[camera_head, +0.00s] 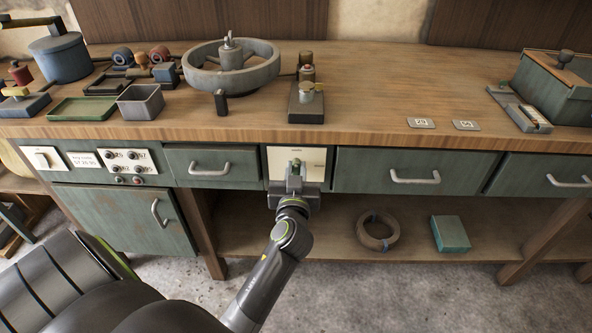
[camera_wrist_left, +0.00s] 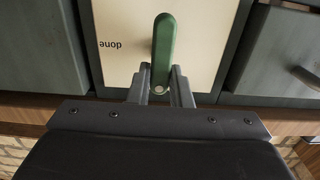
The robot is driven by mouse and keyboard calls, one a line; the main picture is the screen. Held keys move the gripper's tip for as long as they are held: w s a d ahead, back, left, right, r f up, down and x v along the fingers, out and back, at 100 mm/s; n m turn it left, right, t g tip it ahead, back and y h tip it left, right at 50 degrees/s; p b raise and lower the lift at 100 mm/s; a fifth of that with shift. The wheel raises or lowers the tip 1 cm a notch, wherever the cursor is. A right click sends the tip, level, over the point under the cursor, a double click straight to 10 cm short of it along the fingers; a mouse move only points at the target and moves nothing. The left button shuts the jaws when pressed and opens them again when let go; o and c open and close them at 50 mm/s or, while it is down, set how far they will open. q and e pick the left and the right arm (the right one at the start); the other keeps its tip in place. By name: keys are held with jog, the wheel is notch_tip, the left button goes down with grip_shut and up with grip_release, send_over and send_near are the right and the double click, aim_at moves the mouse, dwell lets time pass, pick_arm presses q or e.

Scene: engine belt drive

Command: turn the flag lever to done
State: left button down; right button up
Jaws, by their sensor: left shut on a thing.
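The flag lever is a green bar (camera_wrist_left: 164,45) on a cream panel (camera_wrist_left: 118,65) in the left wrist view. It stands nearly upright in that picture, with a round light spot at its lower end. The printed word "done" appears upside down to its left, and the lever does not point at it. My left gripper (camera_wrist_left: 160,84) is shut on the lever's lower end. In the head view the left gripper (camera_head: 294,176) is at the cream panel (camera_head: 314,160) on the bench front and covers most of the lever. My right gripper is not in view.
Drawers with handles flank the panel, one left (camera_head: 213,158) and one right (camera_head: 390,172). Above is the wooden bench top (camera_head: 400,85) with a grey wheel (camera_head: 232,66) and a small lever block (camera_head: 306,103). A coil (camera_head: 377,232) and a teal box (camera_head: 450,234) lie on the lower shelf.

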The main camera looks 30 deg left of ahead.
pick_arm(q)
jog(key=shift+w+d+m, duration=0.1)
jog(key=shift+d+m, duration=0.05)
jog(key=shift+m, duration=0.85)
jog(key=shift+w+d+f+m+p, duration=0.25)
jog(key=shift+m+p, duration=0.35)
jog(key=shift+m, duration=2)
jog(key=shift+w+d+f+m+p, duration=0.15)
jog(key=shift+f+m+p, duration=0.3)
jog(key=shift+m, duration=2.15)
jog(key=shift+w+d+f+m+p, duration=0.2)
jog(key=shift+m+p, duration=0.5)
jog(key=shift+m, duration=1.9)
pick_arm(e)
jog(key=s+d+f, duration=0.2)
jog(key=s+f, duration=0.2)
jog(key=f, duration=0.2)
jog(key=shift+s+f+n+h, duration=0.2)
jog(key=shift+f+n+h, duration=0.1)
pick_arm(q)
jog(key=shift+s+d+f, duration=0.1)
jog(key=shift+s, duration=0.05)
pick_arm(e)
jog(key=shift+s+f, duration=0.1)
pick_arm(q)
jog(key=c, duration=1.3)
grip_release()
